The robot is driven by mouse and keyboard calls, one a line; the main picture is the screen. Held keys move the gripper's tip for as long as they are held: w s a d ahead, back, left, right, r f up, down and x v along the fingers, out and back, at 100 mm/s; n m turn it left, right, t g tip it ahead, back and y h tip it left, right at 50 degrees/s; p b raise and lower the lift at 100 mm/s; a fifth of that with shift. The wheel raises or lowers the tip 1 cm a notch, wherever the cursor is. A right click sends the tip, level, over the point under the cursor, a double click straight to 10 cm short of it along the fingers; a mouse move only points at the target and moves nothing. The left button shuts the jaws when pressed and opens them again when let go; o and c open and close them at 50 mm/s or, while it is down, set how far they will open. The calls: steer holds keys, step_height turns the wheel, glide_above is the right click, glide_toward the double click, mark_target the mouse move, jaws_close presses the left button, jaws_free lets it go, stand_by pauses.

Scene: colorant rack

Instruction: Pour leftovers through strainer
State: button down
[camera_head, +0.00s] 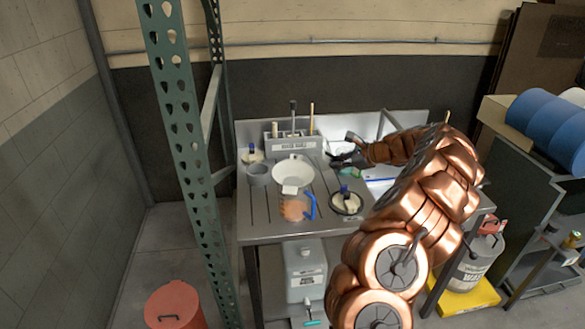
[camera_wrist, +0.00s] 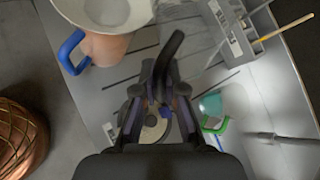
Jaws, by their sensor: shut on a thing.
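A white strainer (camera_head: 292,171) sits on top of a clear pitcher (camera_head: 296,209) with pinkish-orange contents and a blue handle. The strainer (camera_wrist: 104,8) and pitcher (camera_wrist: 104,48) also show at the upper left of the wrist view. My gripper (camera_head: 338,157) is above the table, right of and behind the strainer. In the wrist view my gripper (camera_wrist: 168,72) is shut on a see-through thing, faint and hard to make out. A small vessel with teal contents (camera_wrist: 210,104) and a green handle stands to its right.
A round lid-like piece with a blue knob (camera_head: 346,202) lies at the table's front right. A grey cup (camera_head: 258,174) stands left of the strainer. A labelled box with upright tools (camera_head: 294,144) stands behind. A green rack post (camera_head: 180,130) rises at left.

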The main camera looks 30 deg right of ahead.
mark_target(325, 167)
steer(key=shift+d+p, duration=0.25)
steer(key=shift+p, duration=0.05)
steer(key=shift+d+f+y, duration=0.1)
steer(key=shift+f+y, duration=0.1)
steer(key=shift+y, duration=0.1)
steer(key=shift+d+m, duration=0.25)
steer(key=shift+m, duration=0.05)
steer(key=shift+w+d+f+m+y, duration=0.1)
steer(key=shift+d+f+m+y, duration=0.15)
steer(key=shift+f+y, duration=0.3)
steer(key=shift+w+d+f+m+y, duration=0.1)
steer(key=shift+d+f+m+y, duration=0.15)
steer(key=shift+f+y, duration=0.3)
steer(key=shift+d+r, duration=0.1)
steer(key=shift+d, duration=0.05)
steer(key=shift+y, duration=0.3)
steer(key=shift+w+d+m+y, duration=0.1)
steer(key=shift+w+m+y, duration=0.1)
steer(key=shift+m+y, duration=0.2)
